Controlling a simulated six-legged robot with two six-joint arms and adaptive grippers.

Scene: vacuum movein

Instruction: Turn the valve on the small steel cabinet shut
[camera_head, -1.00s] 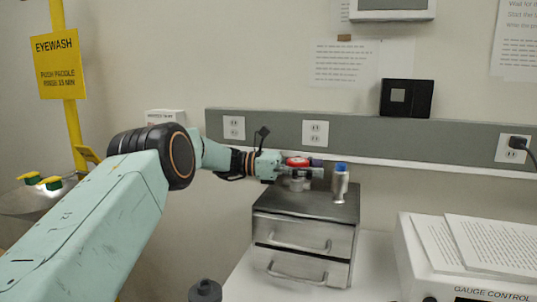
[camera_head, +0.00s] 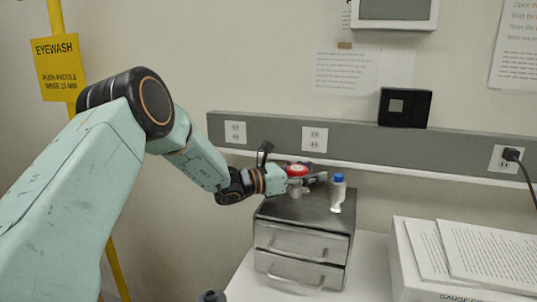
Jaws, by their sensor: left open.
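The small steel cabinet (camera_head: 304,243) stands on a white bench, with two drawers and bar handles facing me. The valve, with a round red handle (camera_head: 297,170), sits on its top towards the left. My left gripper (camera_head: 312,181) comes in from the left at the valve's height. Its fingers are open and lie close around or beside the valve below the red handle; I cannot tell whether they touch it. My right gripper is not in view.
A small bottle with a blue cap (camera_head: 338,192) stands on the cabinet top, just right of my left fingers. A gauge control box (camera_head: 405,262) with papers lies to the right. An outlet rail (camera_head: 367,143) runs along the wall behind.

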